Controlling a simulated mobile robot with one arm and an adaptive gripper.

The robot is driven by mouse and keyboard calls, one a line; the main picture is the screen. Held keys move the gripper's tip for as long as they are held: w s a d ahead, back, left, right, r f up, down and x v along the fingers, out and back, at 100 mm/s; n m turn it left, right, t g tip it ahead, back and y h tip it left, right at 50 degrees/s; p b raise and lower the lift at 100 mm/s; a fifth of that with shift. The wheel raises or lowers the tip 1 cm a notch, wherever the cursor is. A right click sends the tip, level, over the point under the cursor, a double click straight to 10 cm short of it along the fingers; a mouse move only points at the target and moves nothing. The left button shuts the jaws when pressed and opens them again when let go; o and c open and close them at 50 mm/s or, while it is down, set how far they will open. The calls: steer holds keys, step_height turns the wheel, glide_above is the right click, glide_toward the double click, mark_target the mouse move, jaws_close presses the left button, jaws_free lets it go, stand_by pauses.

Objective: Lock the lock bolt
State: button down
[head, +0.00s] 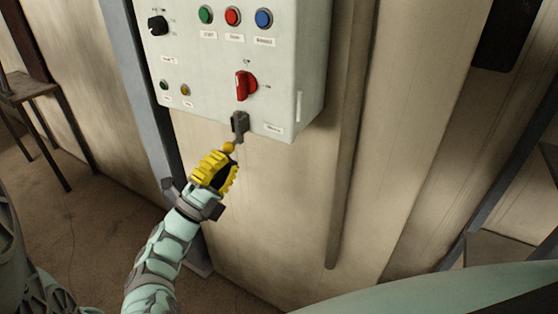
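A small dark grey bolt piece (239,123), which looks like the lock bolt, sits at the lower edge of the pale control box (285,95), below a red rotary switch (245,86). A small yellow-orange round knob (229,147) shows just under it. My gripper (228,160), with yellow ribbed fingers, is right below the knob, pointing up and right toward the box. The fingertips are at or very near the knob. I cannot tell whether they touch it or how far the fingers are apart.
The box carries green (205,15), red (232,16) and blue (263,18) buttons and a black dial (158,25). A vertical pipe (345,150) runs down the wall to the right. A stool (28,92) stands at the far left. The floor at lower left is open.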

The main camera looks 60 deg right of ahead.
step_height(320, 180, up, 6)
steer(key=p, duration=0.2)
steer(key=shift+r, duration=0.15)
steer(key=shift+s, duration=0.1)
steer(key=b+v, duration=0.7)
steer(key=v, duration=0.7)
steer(key=shift+b, duration=0.35)
